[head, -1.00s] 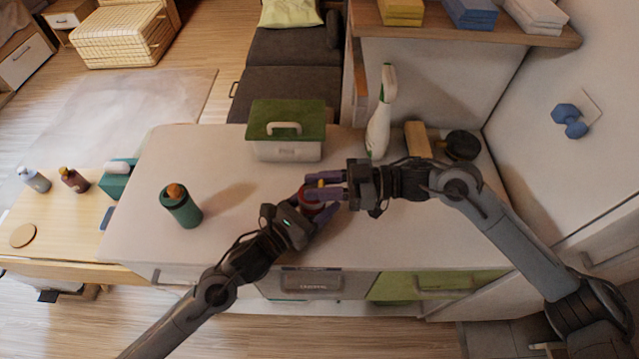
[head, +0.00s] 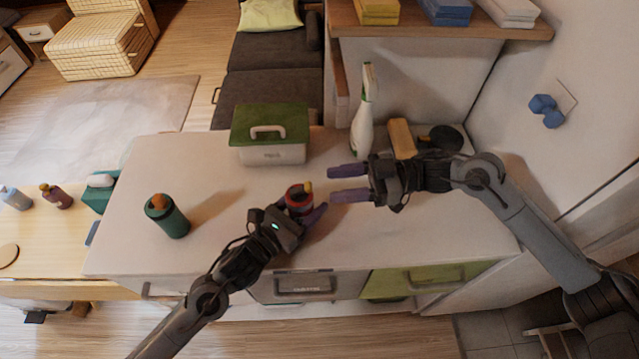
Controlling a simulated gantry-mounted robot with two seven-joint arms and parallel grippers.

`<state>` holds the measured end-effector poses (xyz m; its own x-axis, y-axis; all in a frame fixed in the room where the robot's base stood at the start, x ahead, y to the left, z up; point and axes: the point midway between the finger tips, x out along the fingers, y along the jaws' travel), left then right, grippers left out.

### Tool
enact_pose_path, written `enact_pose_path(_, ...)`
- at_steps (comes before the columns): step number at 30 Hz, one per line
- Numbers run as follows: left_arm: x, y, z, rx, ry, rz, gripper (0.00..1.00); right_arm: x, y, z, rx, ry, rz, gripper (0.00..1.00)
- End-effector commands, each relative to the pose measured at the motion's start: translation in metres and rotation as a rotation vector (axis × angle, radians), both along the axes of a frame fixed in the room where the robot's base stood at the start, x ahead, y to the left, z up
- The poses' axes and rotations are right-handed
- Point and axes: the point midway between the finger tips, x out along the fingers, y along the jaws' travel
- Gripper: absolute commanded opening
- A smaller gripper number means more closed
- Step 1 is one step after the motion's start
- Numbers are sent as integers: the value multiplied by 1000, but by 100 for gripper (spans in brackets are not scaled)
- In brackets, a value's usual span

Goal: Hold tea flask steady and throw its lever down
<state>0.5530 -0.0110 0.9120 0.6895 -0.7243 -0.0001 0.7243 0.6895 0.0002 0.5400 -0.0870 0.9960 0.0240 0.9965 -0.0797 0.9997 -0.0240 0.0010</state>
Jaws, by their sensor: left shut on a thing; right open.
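The tea flask, a red, dark-topped container (head: 299,200), stands on the white counter in the head view, with a small yellow-orange lever (head: 308,187) at its top right. My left gripper (head: 304,212) is shut on the flask from the near side; its purple fingers and dark hand hide the lower body. My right gripper (head: 332,184) is open and empty, just right of the lever, its two purple fingers pointing left. A gap shows between the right fingers and the flask. The lever's exact angle is hard to tell at this size.
A green-lidded white box (head: 271,152), a white spray bottle (head: 362,125), a wooden block (head: 402,138) and a dark round object (head: 446,138) stand behind. The counter's left-middle is mostly clear.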

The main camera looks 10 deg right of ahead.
Motion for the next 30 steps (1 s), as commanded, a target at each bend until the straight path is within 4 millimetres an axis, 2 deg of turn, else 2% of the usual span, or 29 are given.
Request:
enact_pose_path(3, 0, 0, -1, 1, 1, 0, 30, 0, -20, 1, -2, 1, -2, 49)
enact_pose_path(9, 0, 0, -1, 1, 1, 0, 30, -1, -41, 3, 0, 0, -1, 49)
enact_pose_path(24, 0, 0, -1, 1, 1, -1, 30, -1, -47, 4, 1, 0, 0, 49)
enact_pose_path(25, 0, 0, -1, 1, 1, -1, 67, -1, -47, 4, 1, 0, 0, 49)
enact_pose_path(30, 0, 0, -1, 1, 1, 0, 93, -1, -47, 4, 1, 0, 0, 49)
